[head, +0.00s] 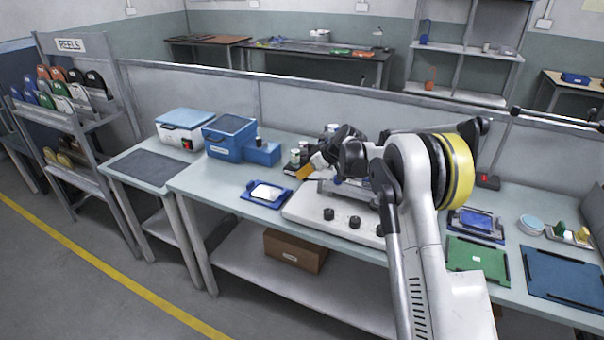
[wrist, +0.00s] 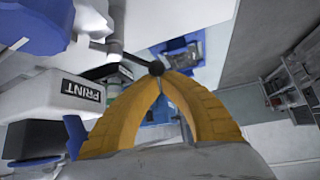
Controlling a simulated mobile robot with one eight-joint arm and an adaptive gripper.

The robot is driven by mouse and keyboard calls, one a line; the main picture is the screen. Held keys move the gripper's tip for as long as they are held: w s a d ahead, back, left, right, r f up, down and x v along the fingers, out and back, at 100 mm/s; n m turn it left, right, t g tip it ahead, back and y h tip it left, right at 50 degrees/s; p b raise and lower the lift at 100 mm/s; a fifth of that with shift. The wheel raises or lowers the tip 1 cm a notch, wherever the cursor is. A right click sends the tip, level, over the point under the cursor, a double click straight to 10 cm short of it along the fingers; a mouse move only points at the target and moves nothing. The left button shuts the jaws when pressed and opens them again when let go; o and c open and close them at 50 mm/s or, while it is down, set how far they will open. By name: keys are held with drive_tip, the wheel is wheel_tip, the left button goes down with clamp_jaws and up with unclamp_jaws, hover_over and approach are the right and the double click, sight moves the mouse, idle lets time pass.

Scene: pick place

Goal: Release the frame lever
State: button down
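The frame lever shows in the wrist view as a dark rod with a black ball knob (wrist: 156,68), reaching out from the white machine marked PRINT (wrist: 80,92). My gripper (wrist: 160,75) has its two yellow fingers drawn together at this knob, and they look shut on it. Whether both tips press on the knob is hard to see. In the head view my gripper (head: 306,172) is at the left side of the white machine (head: 320,222) with black knobs on its front. My arm hides much of the machine there, and I cannot make out the lever.
A blue tray (head: 250,196) with a white piece lies left of the machine. Blue boxes (head: 228,138) and small jars (head: 296,155) stand behind. To the right are a green mat (head: 476,262), a blue mat (head: 565,278) and another blue tray (head: 476,224).

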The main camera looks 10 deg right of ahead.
drive_tip(key=shift+s, duration=0.15)
drive_tip(key=shift+s+n+p, duration=0.3)
drive_tip(key=shift+s+p, duration=0.1)
drive_tip(key=shift+s, duration=0.5)
drive_tip(key=shift+s+d+n+g+y+p, duration=0.2)
drive_tip(key=shift+s+n+g+y, duration=0.45)
drive_tip(key=shift+n, duration=0.4)
drive_tip(key=shift+s+d+n+g+y+p, duration=0.15)
drive_tip(key=shift+s+n+g+y, duration=0.25)
drive_tip(key=shift+n+g, duration=0.55)
drive_tip(key=shift+a, duration=0.1)
drive_tip(key=shift+s+a, duration=0.1)
drive_tip(key=shift+a, duration=0.05)
drive_tip(key=shift+s+a, duration=0.35)
drive_tip(key=shift+a, duration=0.2)
